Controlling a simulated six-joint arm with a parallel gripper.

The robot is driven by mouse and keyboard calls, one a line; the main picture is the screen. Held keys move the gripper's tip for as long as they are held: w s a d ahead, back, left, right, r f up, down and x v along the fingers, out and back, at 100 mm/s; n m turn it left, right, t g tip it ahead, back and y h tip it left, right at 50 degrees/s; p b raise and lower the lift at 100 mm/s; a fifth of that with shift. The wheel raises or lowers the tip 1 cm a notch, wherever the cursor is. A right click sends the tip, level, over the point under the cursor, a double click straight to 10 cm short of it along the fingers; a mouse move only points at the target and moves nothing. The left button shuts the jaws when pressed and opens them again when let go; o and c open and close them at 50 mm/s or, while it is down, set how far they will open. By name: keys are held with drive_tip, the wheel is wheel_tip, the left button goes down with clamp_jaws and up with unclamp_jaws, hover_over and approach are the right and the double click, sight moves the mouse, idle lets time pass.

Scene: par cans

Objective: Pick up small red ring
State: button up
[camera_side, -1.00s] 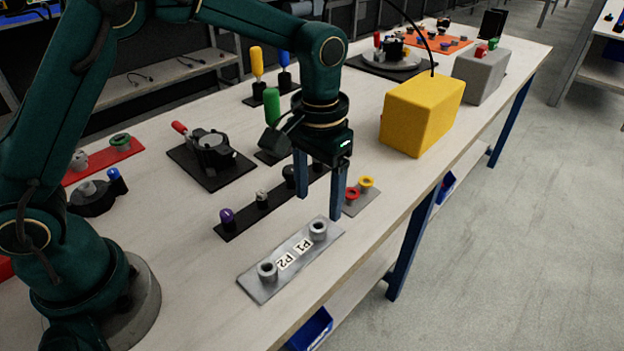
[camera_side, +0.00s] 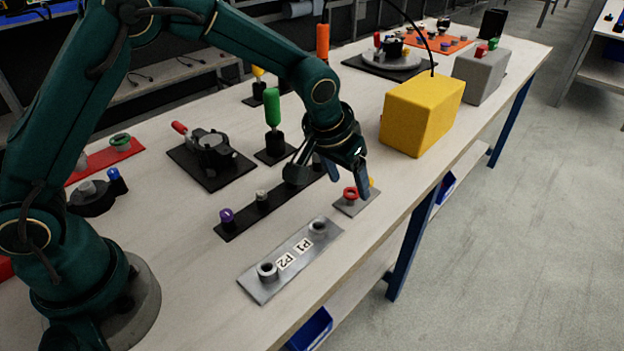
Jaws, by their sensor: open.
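The small red ring (camera_side: 350,192) sits on a post on a small grey plate (camera_side: 346,209), right of the long black strip. My gripper (camera_side: 343,176) is tilted and low, just above and beside the red ring. One blue-grey finger reaches down at the ring's right side. The other finger is partly seen to the left and higher. The jaws are open and I see nothing held. A yellow ring (camera_side: 371,183) on the same plate is mostly hidden behind the right finger. Whether a finger touches the red ring cannot be told.
A metal plate (camera_side: 254,284) marked P1 and P2 with two grey posts lies in front. A black strip (camera_side: 235,229) with several knobs lies to the left. A yellow box (camera_side: 422,115) stands to the right, behind. The table's right edge is close to the grey plate.

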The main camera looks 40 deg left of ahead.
drive_tip(key=shift+x, duration=0.8)
clamp_jaws()
drive_tip(key=shift+r, duration=0.1)
